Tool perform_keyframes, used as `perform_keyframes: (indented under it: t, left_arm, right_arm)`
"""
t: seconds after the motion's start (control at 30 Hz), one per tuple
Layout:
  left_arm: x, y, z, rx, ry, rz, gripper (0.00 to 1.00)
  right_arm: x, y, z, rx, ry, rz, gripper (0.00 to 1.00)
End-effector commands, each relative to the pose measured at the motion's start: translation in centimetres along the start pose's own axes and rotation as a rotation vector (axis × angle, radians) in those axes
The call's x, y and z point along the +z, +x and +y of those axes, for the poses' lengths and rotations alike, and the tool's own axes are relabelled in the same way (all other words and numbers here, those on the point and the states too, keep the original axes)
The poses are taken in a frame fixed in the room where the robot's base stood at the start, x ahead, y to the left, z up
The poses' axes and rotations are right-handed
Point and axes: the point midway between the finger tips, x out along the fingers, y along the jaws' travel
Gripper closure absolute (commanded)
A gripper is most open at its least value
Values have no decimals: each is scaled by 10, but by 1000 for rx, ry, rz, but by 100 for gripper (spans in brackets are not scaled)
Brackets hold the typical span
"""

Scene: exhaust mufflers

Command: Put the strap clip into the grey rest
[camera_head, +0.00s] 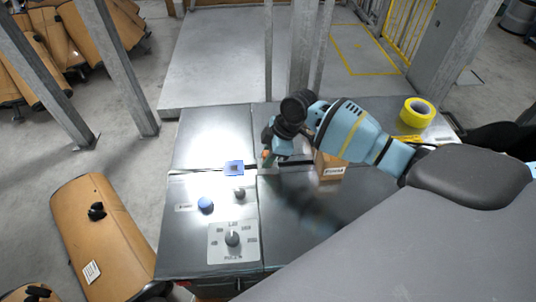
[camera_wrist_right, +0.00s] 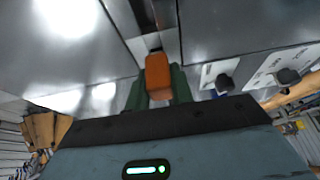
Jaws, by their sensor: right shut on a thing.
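The strap clip appears as an orange block (camera_wrist_right: 158,76) between the fingers of my right gripper (camera_wrist_right: 158,88) in the wrist view. In the head view my right gripper (camera_head: 266,158) points down over the seam of the metal worktop, with a bit of orange showing at its tip. The gripper is shut on the clip. A small light grey piece, which may be the grey rest (camera_wrist_right: 144,44), lies just beyond the clip in the wrist view. The gripper and clip partly hide it, and I cannot tell whether the clip touches it. My left gripper is not in view.
A small blue item (camera_head: 234,167), a blue knob (camera_head: 205,203) and a dial plate (camera_head: 232,255) are to the left of the gripper. A cardboard box (camera_head: 331,168) stands right of it, and yellow tape (camera_head: 418,111) lies at the far right. The worktop's back left (camera_head: 205,135) is clear.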

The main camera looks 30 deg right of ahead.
Motion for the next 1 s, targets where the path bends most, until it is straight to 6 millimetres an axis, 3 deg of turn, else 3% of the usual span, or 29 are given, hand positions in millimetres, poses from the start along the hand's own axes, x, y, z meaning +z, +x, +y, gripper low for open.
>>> perform_keyframes:
  t: [1.0]
  left_arm:
    - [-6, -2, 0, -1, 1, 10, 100]
  right_arm:
    - [0, 0, 0, -1, 0, 5, 97]
